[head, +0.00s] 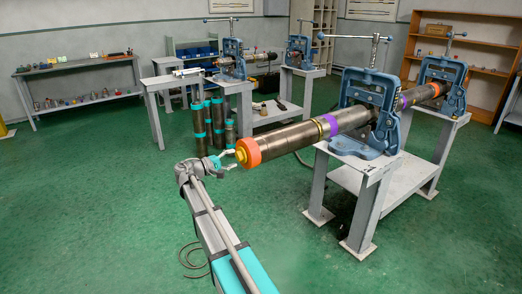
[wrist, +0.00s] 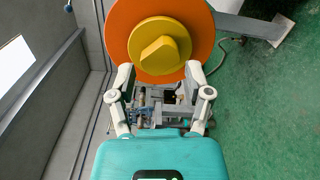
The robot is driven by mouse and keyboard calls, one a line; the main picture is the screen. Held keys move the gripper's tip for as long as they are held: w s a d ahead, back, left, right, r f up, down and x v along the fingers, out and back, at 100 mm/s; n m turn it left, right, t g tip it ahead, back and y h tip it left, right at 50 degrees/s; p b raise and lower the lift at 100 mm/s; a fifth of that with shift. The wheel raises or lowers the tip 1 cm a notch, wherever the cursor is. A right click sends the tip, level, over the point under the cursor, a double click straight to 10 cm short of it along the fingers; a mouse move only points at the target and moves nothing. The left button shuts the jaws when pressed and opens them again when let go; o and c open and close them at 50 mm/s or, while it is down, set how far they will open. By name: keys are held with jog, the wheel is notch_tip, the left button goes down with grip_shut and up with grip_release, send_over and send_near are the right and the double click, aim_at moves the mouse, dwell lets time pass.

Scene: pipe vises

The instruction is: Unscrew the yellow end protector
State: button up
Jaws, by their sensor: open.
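The yellow end protector (head: 241,156) sits at the near end of a long pipe (head: 286,138), inside an orange ring (head: 250,151). In the wrist view the yellow protector (wrist: 159,46) is a round disc with a raised grip bar, and the orange ring (wrist: 118,30) surrounds it. My gripper (head: 232,160) is open and empty, just left of the protector in the head view. In the wrist view my gripper's fingertips (wrist: 160,76) are spread at the lower edge of the yellow disc. I cannot tell whether they touch it.
Blue vises (head: 372,105) on a grey stand (head: 352,190) hold the pipe level. A second stand with vises (head: 233,60) and upright pipes (head: 199,125) is behind. A shelf (head: 80,75) lines the left wall. The green floor (head: 90,200) at left is clear.

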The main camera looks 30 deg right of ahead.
jog(key=shift+m, duration=1)
jog(key=m, duration=0.2)
jog(key=shift+m, duration=2.6)
jog(key=shift+d, duration=0.2)
jog(key=shift+d, duration=0.9)
jog(key=shift+c, duration=0.3)
grip_shut()
